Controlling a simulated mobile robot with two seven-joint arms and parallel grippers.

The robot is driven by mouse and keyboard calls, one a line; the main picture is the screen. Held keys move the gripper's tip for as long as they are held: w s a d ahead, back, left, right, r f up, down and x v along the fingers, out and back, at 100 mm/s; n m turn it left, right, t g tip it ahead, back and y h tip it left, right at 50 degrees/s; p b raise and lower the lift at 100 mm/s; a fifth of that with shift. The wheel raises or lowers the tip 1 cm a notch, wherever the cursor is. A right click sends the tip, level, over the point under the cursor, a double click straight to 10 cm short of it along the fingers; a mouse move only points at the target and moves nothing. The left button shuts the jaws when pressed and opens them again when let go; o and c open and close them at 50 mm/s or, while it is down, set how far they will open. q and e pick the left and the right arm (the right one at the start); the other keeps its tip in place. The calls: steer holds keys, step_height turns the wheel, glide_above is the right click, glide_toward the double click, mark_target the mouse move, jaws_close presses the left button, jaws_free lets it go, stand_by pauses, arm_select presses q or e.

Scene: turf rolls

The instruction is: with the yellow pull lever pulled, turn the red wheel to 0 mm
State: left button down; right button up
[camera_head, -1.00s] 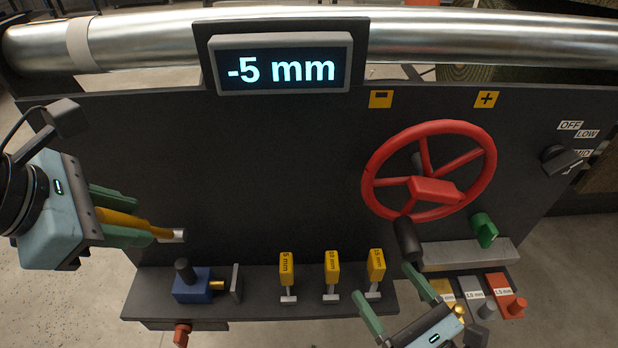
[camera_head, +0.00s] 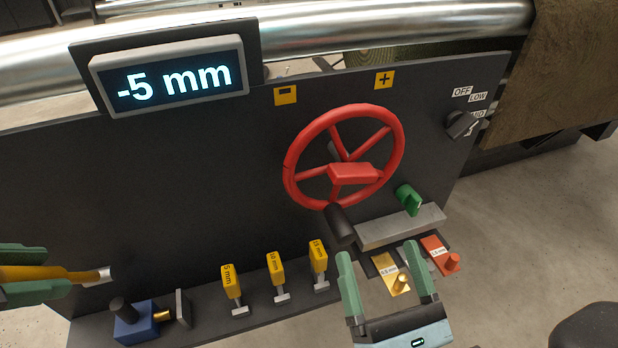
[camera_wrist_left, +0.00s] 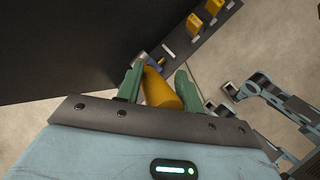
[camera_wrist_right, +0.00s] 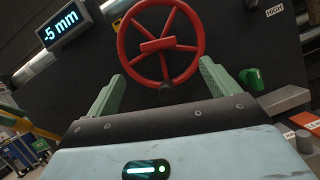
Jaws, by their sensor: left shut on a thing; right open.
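The yellow pull lever (camera_head: 84,274) sticks out of the dark panel at the left, with a silver collar at its base. My left gripper (camera_head: 58,272) is shut around it; the lever (camera_wrist_left: 160,90) also shows between the fingers in the left wrist view. The red wheel (camera_head: 352,174) with a black knob (camera_head: 340,226) is on the panel right of centre. The display (camera_head: 172,80) reads -5 mm. My right gripper (camera_head: 386,256) is open and empty, below and in front of the wheel; in the right wrist view the wheel (camera_wrist_right: 161,45) is beyond its fingers.
Yellow minus (camera_head: 285,95) and plus (camera_head: 384,79) signs sit above the wheel. Several yellow tags (camera_head: 275,268) and a blue block (camera_head: 136,322) stand on the lower ledge. A green knob (camera_head: 409,199), grey bar (camera_head: 400,227) and black rotary switch (camera_head: 462,124) are to the right.

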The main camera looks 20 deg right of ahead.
mark_target(358, 184)
steer(key=shift+x, duration=6)
steer(key=shift+c, duration=0.5)
steer(key=c, duration=1.3)
steer(key=shift+o, duration=0.2)
steer(key=shift+m+g+h, duration=0.4)
steer(key=shift+m+h, duration=0.7)
steer(key=shift+m, duration=1.2)
steer(key=shift+c, duration=0.2)
steer(key=o, duration=1.4)
